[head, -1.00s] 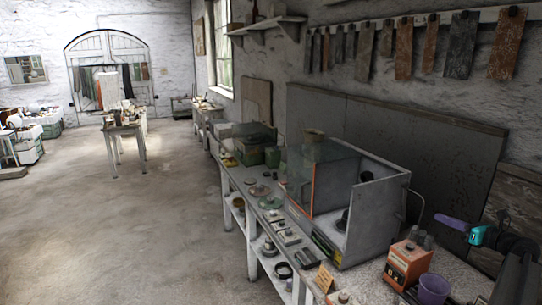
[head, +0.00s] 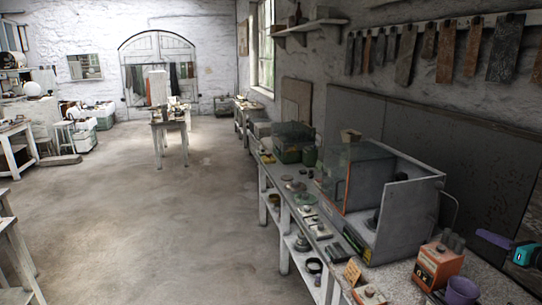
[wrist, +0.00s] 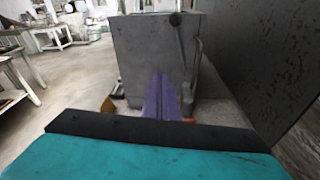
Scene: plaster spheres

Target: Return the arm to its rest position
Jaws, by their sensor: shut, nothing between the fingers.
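My gripper (head: 481,234) is at the right edge of the head view, with purple fingers and a teal body. It is above the bench, to the right of the glass-fronted cabinet, and it looks shut and empty. In the wrist view my gripper's purple fingers (wrist: 163,78) lie together, pointing toward the grey side of the cabinet (wrist: 143,45). Nothing is held between them. Most of my arm is outside the head view.
The cabinet (head: 408,220) stands on the bench. An orange device (head: 437,266) and a purple cup (head: 462,291) are below my gripper. A grey board (head: 470,150) leans on the wall behind. The concrete floor (head: 170,220) at left is open, with tables around it.

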